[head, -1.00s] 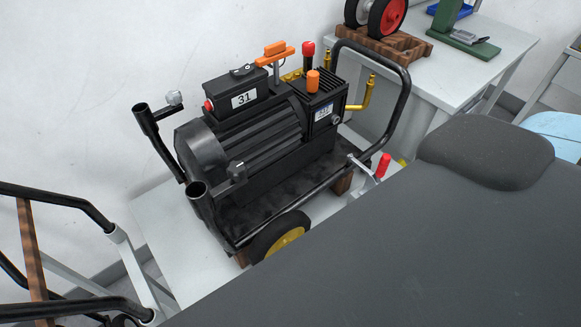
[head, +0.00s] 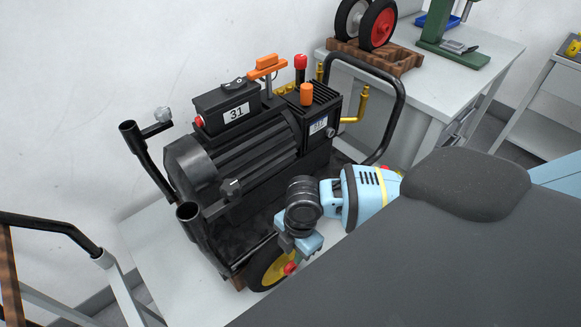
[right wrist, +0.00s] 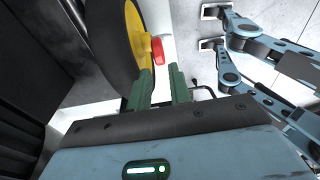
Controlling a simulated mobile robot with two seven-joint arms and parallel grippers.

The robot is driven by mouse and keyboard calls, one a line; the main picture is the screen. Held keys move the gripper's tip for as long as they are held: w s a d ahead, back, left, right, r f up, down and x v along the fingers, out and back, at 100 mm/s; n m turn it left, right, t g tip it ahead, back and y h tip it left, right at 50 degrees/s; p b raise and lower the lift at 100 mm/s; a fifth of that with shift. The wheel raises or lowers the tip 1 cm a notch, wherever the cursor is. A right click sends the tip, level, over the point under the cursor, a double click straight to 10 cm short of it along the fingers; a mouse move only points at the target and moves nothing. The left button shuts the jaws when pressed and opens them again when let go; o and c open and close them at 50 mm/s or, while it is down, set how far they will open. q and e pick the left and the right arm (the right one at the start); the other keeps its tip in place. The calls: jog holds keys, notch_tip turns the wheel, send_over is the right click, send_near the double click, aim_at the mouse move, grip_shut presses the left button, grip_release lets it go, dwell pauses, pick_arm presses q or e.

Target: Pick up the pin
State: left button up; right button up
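The pin appears to be the small red piece (right wrist: 158,50) at the yellow hub of the black wheel (right wrist: 118,45) in the right wrist view. It also shows as a red spot (head: 290,268) by the wheel in the head view. My right gripper (right wrist: 156,71) is open, its two green fingers pointing at the red piece, one toward each side of it. A gap shows between the fingers, and I see no clear grip. In the head view my right gripper (head: 302,244) hangs just beside the wheel. My left gripper is not in view.
A second table (head: 430,85) behind holds a wooden rack (head: 375,53) with wheels and a green tool (head: 455,55).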

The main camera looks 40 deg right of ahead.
aim_at(291, 263)
jog(key=shift+w+a+f+b, duration=0.1)
jog(key=shift+a+f+b, duration=0.1)
jog(key=shift+f, duration=1.75)
jog(key=shift+a+f+b, duration=0.2)
jog(key=shift+f, duration=1.75)
grip_shut()
